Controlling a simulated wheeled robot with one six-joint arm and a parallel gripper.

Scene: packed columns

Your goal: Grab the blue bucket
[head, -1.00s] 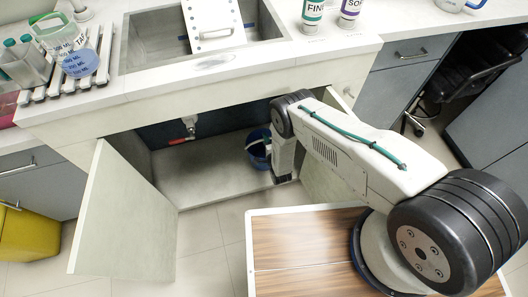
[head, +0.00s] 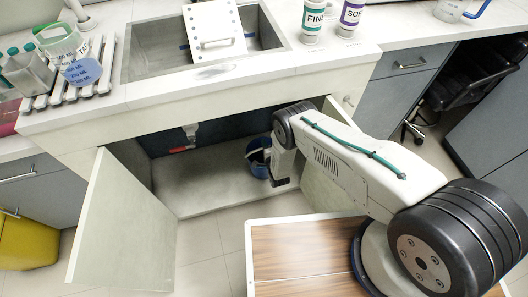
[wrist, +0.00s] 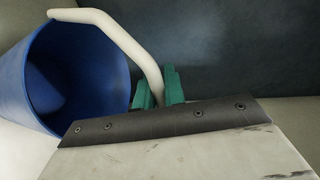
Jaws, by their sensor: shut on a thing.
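The blue bucket (head: 258,158) is inside the open cabinet under the sink, at the right side of its floor; my arm hides part of it. In the wrist view the blue bucket (wrist: 88,75) fills the left side, tilted, with its mouth partly facing the camera. Its white handle (wrist: 120,38) curves over to my gripper (wrist: 158,92). The green fingers are shut on the handle, one on each side of it. In the head view the fingers are hidden behind my arm.
The left cabinet door (head: 122,225) stands wide open, and the right door (head: 322,188) is open beside my arm. A pipe with a red handle (head: 183,149) hangs inside at the back left. The cabinet floor (head: 200,185) left of the bucket is clear.

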